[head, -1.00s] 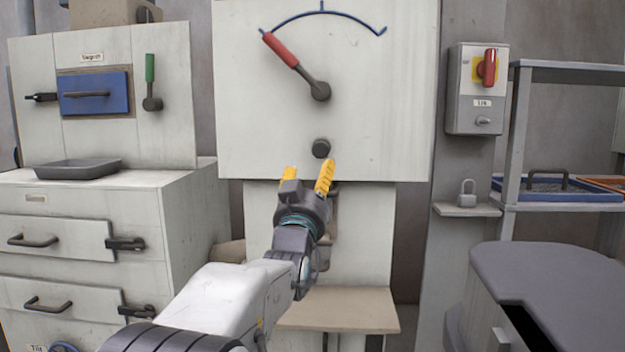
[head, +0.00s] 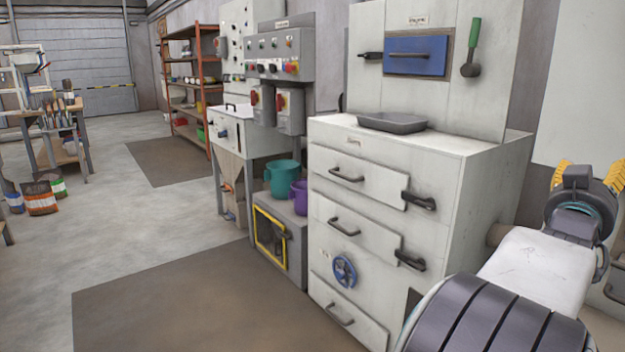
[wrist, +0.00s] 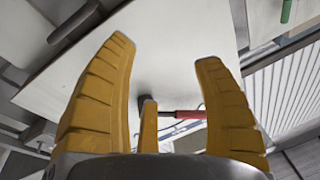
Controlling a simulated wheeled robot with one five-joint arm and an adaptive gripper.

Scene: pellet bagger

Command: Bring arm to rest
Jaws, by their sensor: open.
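My gripper (head: 587,178) is at the right edge of the head view, at the end of my raised arm, in front of a pale panel (head: 588,100). In the wrist view my gripper (wrist: 165,70) shows its yellow fingers spread apart with nothing between them. Beyond the fingers, the wrist view shows a red-handled lever (wrist: 188,114) on the pale panel. The fingers look apart from the panel, though the exact gap cannot be told.
A white drawer cabinet (head: 375,210) with a grey tray (head: 392,123), a blue hatch (head: 415,55) and a green-handled lever (head: 474,35) stands left of my arm. Teal (head: 282,178) and purple (head: 299,197) buckets stand beyond it. Open floor (head: 120,235) lies at left.

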